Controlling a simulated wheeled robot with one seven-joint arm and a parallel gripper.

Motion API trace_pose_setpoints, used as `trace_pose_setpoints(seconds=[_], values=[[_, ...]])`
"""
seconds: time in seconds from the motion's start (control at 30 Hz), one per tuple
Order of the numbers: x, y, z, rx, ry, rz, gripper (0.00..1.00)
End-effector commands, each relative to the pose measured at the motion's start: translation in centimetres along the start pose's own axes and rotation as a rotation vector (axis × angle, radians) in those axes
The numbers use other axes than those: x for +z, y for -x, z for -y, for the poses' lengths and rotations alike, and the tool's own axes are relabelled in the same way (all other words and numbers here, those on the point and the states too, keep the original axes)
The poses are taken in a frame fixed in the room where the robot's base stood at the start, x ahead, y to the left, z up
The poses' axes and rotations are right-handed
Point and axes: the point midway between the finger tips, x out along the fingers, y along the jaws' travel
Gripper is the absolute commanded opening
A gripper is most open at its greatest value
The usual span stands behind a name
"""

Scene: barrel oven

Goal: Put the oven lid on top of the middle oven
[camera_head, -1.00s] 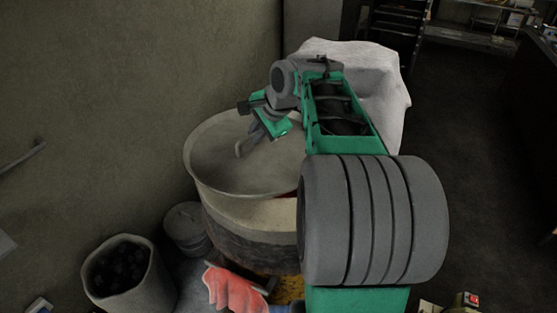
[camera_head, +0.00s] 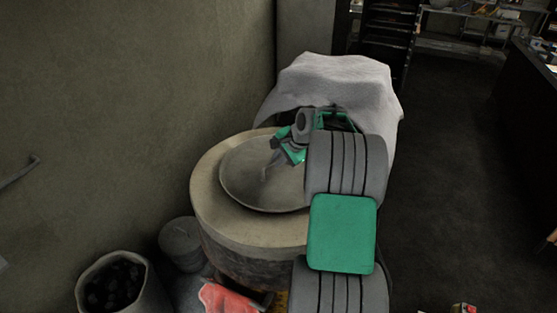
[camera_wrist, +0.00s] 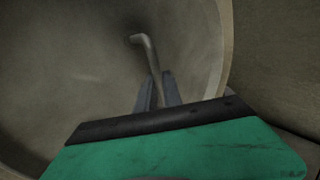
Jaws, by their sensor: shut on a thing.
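The oven lid (camera_head: 243,187) is a round, grey, shallow dish-like disc with a bent metal handle (camera_wrist: 147,50). In the head view it lies over the top of the round stone oven (camera_head: 222,222), inside the oven's broad pale rim at the front and left. Its right edge is hidden by my arm, and I cannot tell whether it rests fully on the oven. My gripper (camera_head: 272,160) is above the lid, shut on the handle. In the wrist view, the gripper fingers (camera_wrist: 158,92) close around the handle's shaft, with the lid filling the background.
A white cloth (camera_head: 335,85) covers something behind the oven. A bucket of coal (camera_head: 115,285), a grey lidded pot (camera_head: 181,243) and a red glove (camera_head: 230,298) are at the front left. The wall is close on the left; open floor (camera_head: 445,190) lies to the right.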

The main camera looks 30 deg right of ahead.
Motion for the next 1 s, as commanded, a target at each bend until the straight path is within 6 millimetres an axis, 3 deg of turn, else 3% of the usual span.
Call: trace_pose_setpoints(seconds=[0.3, 0.33, 0.6, 0.87, 1.0], values=[[-0.1, -0.1, 0.1, -0.006, 0.004, -0.004, 0.00], [0.0, -0.3, -0.1, -0.003, 0.003, -0.002, 0.12], [0.0, -0.2, -0.1, -0.003, 0.002, -0.002, 0.32], [0.0, 0.0, 0.1, -0.003, 0.002, -0.003, 0.32], [-0.1, 2.1, 0.1, -0.006, 0.002, -0.005, 0.32]])
